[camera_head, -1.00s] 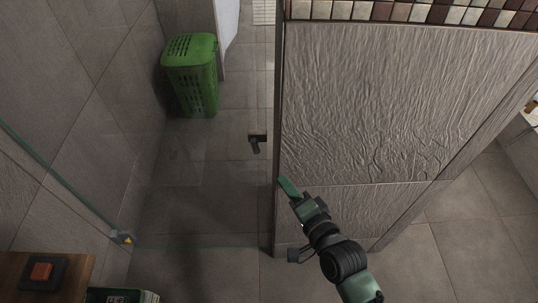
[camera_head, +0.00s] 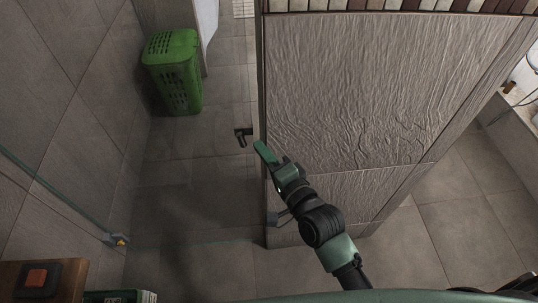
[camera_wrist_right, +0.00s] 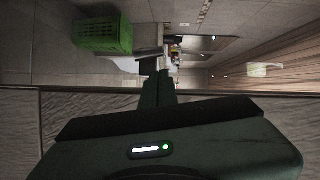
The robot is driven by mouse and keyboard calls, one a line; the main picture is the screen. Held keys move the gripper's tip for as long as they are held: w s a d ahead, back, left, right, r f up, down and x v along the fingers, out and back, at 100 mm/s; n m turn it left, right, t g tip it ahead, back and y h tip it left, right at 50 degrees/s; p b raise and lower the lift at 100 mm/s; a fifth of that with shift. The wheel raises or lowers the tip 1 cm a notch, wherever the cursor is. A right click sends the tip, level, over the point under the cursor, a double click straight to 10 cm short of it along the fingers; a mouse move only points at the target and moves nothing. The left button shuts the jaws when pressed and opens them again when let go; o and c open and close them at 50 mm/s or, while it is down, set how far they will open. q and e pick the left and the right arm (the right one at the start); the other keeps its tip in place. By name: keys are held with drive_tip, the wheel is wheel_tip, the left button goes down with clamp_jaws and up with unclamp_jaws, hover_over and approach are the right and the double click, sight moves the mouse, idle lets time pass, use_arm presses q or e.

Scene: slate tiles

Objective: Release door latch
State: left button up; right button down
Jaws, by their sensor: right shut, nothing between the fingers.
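The small dark door handle (camera_head: 243,136) stands out in the middle of the head view, just left of the textured wall's edge. It seems to sit on a clear glass door, whose pane is hard to make out. My right gripper (camera_head: 262,149) is shut and empty. Its green fingers point up and left, with the tips close to the handle on its lower right; I cannot tell whether they touch. In the right wrist view the closed fingers (camera_wrist_right: 158,88) point away from the camera, and a dark piece, likely the handle (camera_wrist_right: 149,66), shows just beyond them. My left gripper is not in view.
The textured wall (camera_head: 360,90) stands right beside my right gripper. A green slatted basket (camera_head: 173,72) stands beyond the handle, by the left wall. A metal fitting (camera_head: 117,240) sits low at the left. Tiled floor (camera_head: 195,190) is clear between.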

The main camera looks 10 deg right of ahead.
sight(241, 135)
drive_tip(key=x, duration=0.4)
drive_tip(key=shift+w+a+p, duration=0.15)
drive_tip(key=shift+w+p, duration=0.15)
drive_tip(key=shift+w, duration=0.05)
